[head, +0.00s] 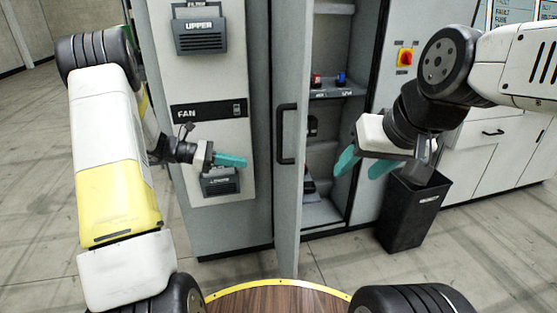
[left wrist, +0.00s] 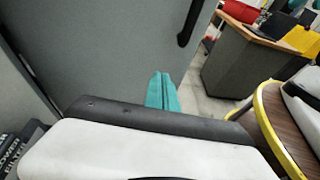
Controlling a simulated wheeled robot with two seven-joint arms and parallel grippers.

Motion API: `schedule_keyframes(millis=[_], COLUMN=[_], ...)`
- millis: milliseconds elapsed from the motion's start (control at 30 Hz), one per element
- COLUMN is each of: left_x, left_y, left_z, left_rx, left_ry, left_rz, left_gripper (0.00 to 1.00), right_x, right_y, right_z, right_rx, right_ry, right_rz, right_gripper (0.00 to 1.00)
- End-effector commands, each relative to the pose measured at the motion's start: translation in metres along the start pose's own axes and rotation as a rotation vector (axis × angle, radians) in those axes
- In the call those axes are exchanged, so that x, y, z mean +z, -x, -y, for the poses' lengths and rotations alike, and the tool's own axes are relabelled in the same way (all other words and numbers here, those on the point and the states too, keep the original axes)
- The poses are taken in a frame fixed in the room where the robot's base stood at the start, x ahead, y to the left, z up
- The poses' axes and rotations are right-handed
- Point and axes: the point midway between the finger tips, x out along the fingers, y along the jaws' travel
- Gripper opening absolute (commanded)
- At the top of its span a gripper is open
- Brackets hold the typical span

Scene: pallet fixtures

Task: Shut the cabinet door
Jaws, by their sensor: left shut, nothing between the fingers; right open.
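The cabinet door (head: 289,200) stands open, seen nearly edge-on, with the shelved interior (head: 325,150) showing to its right. Its black handle (head: 286,134) is on the face turned left. My left gripper (head: 232,161) is shut and empty, left of the door in front of the panel marked FAN. In the left wrist view, its fingers (left wrist: 162,92) point toward a grey door surface (left wrist: 110,45), with the handle (left wrist: 190,22) above right; contact cannot be told. My right gripper (head: 360,163) is open and empty, right of the door, in front of the cabinet opening.
Small red and blue items (head: 316,80) stand on a cabinet shelf. A dark bin (head: 408,212) stands on the floor right of the opening, below my right arm. White drawer units (head: 495,155) are further right. In the left wrist view, a desk (left wrist: 235,65) stands at upper right.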

Motion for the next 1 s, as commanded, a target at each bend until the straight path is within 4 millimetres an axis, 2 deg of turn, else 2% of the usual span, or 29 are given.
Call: schedule_keyframes(millis=[167, 500, 700, 800, 1000], left_x=[-0.002, -0.002, 0.004, 0.008, 0.011], left_y=[-0.013, -0.083, -0.118, -0.129, -0.138], left_z=[-0.002, -0.001, -0.001, -0.002, -0.002], left_rx=[0.003, -0.001, 0.001, 0.001, 0.004], left_ry=[0.012, 0.011, 0.007, 0.008, 0.009], left_rz=[0.008, 0.007, 0.005, 0.005, 0.006], left_gripper=[0.0, 0.0, 0.0, 0.0, 0.0], right_x=[0.0, 0.0, 0.0, 0.0, 0.0], right_y=[0.0, 0.0, 0.0, 0.0, 0.0], right_z=[0.0, 0.0, 0.0, 0.0, 0.0], right_rx=[0.0, 0.0, 0.0, 0.0, 0.0], right_ry=[0.0, 0.0, 0.0, 0.0, 0.0], right_rz=[0.0, 0.0, 0.0, 0.0, 0.0], right_gripper=[0.52, 0.52, 0.52, 0.52, 0.52])
